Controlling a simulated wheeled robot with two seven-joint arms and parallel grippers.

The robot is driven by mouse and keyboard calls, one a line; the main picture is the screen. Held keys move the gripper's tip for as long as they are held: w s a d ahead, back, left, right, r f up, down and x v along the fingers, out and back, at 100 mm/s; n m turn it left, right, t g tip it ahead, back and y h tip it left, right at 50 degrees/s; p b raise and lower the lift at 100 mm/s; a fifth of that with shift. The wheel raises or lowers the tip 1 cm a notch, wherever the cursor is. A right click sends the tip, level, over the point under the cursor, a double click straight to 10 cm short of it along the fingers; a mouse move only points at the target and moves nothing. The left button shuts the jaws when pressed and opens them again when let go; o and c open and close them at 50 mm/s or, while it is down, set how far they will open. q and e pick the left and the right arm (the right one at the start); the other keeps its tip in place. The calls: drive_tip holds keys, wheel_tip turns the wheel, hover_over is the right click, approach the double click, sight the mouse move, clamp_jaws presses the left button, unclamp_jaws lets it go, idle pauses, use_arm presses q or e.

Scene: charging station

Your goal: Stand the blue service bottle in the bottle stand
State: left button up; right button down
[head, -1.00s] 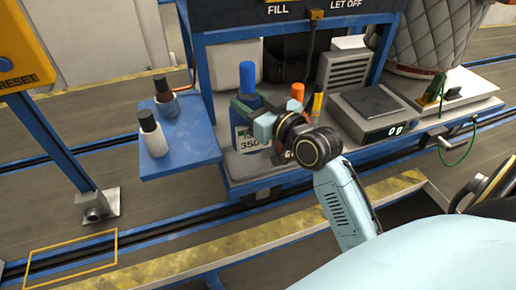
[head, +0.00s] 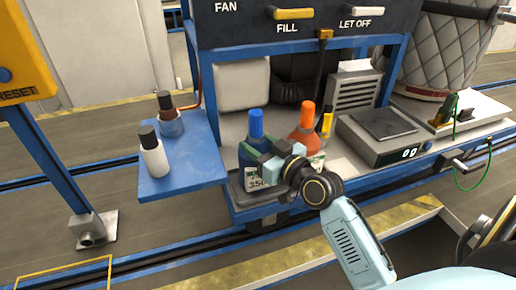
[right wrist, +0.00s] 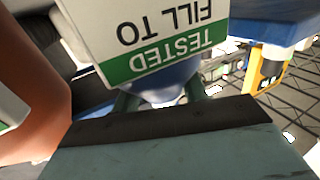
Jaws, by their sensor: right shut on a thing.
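The blue service bottle (head: 248,152), with a bright blue cap and a white label, is upright at the front left of the bench. My right gripper (head: 262,160) is shut on its body. In the right wrist view, its green and white label (right wrist: 165,35) fills the top, close to the gripper (right wrist: 165,115). A dark low tray (head: 236,193) lies under the bottle and may be the bottle stand. I cannot tell whether the bottle's base rests in it. My left gripper is not in view.
An orange-capped bottle (head: 304,133) stands close to the right of the blue one. A scale (head: 378,130) is further right. The handled panel (head: 290,25) is above.

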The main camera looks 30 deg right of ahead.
idle(0.4)
drive_tip(key=c, duration=1.1)
unclamp_jaws()
drive_tip(key=shift+f, duration=0.15)
drive_tip(key=o, duration=0.3)
drive_tip(key=shift+o, duration=0.2)
